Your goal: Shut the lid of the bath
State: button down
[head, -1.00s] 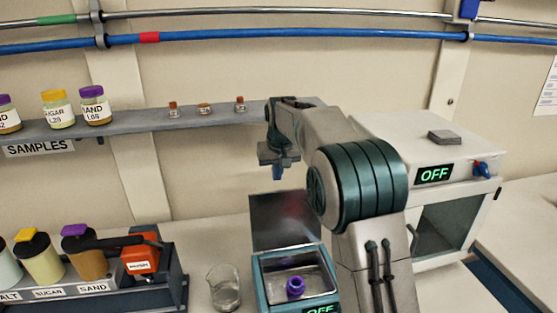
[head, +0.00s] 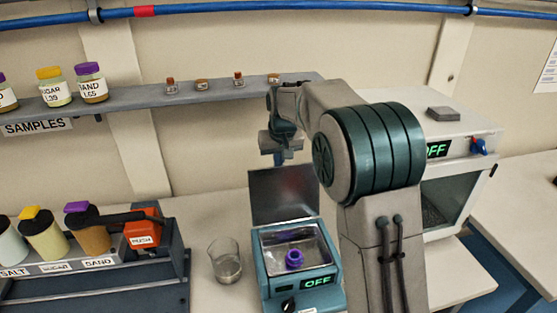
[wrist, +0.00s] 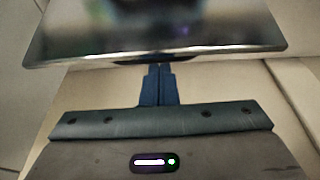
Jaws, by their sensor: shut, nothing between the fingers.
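The bath (head: 300,285) is a teal box with a dark knob and a green OFF display on its front. A purple ring-like item (head: 294,259) sits in its basin. The bath's lid (head: 283,194) stands open, upright at the back of the box. My gripper (head: 279,160) is at the lid's top edge in the head view, fingers pointing down. In the wrist view my blue fingers (wrist: 158,70) are together and empty, their tips near the edge of the lid (wrist: 155,50). I cannot tell whether they touch it.
A glass beaker (head: 225,262) stands left of the bath. A rack of labelled jars (head: 90,262) is further left. A sample shelf (head: 150,100) with small vials runs along the wall behind. A white oven-like box (head: 455,190) marked OFF stands to the right.

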jog(key=shift+s+b, duration=0.15)
jog(key=shift+b, duration=0.3)
jog(key=shift+s+d+r+t+b, duration=0.15)
jog(key=shift+s+t+b, duration=0.2)
jog(key=shift+b, duration=0.3)
jog(key=shift+s, duration=0.1)
